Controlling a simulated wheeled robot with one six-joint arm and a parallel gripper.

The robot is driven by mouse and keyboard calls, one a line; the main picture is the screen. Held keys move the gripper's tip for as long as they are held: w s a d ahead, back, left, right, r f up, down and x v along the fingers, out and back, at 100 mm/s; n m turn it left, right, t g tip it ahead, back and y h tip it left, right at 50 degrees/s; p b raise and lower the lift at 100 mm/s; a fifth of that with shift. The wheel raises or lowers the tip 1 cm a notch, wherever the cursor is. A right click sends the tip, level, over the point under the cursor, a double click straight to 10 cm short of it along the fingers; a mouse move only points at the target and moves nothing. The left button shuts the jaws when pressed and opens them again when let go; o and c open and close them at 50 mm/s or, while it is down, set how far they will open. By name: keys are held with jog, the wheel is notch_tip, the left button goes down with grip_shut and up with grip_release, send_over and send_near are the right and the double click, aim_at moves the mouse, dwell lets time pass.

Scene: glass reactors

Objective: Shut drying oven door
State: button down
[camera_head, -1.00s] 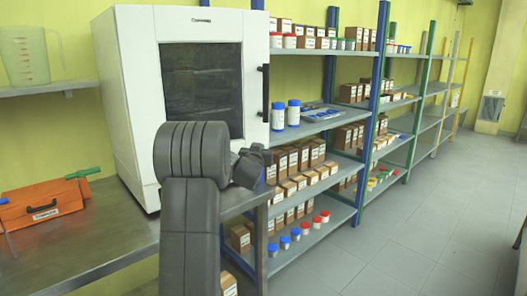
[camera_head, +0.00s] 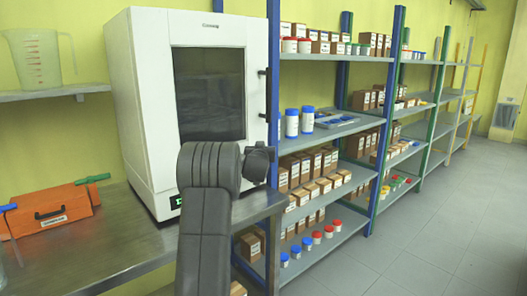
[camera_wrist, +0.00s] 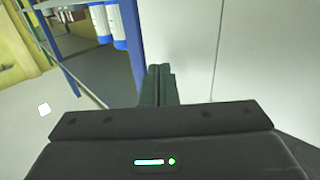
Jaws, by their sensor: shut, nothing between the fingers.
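The white drying oven (camera_head: 145,110) stands on the metal bench. Its door (camera_head: 256,60) has a dark window and a black handle (camera_head: 263,93) on its right edge. The door looks flush or nearly flush with the body; a thin gap cannot be ruled out. My arm covers the door's lower part in the head view. In the wrist view my gripper (camera_wrist: 160,82) is shut and empty, its fingers beside a white panel (camera_wrist: 185,40) that looks like the door. Whether they touch it is unclear. The fingers are hidden in the head view.
A shelf rack with boxes and blue-capped bottles (camera_head: 292,123) stands close to the right of the oven. An orange toolbox (camera_head: 50,212) sits on the bench (camera_head: 120,245) at left. A measuring jug (camera_head: 35,58) stands on the wall shelf. The floor (camera_head: 430,240) at right is clear.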

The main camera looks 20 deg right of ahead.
jog(key=shift+w+a+r, duration=0.2)
jog(key=shift+w+r, duration=0.15)
jog(key=shift+w, duration=0.2)
jog(key=shift+r, duration=0.2)
jog(key=s+d+b, duration=0.2)
jog(key=s+b, duration=0.1)
jog(key=s, duration=0.4)
jog(key=s+d+f+b, duration=0.1)
jog(key=s+d+b, duration=0.1)
jog(key=s, duration=0.4)
jog(key=shift+s+b, duration=0.35)
jog(key=shift+b, duration=0.15)
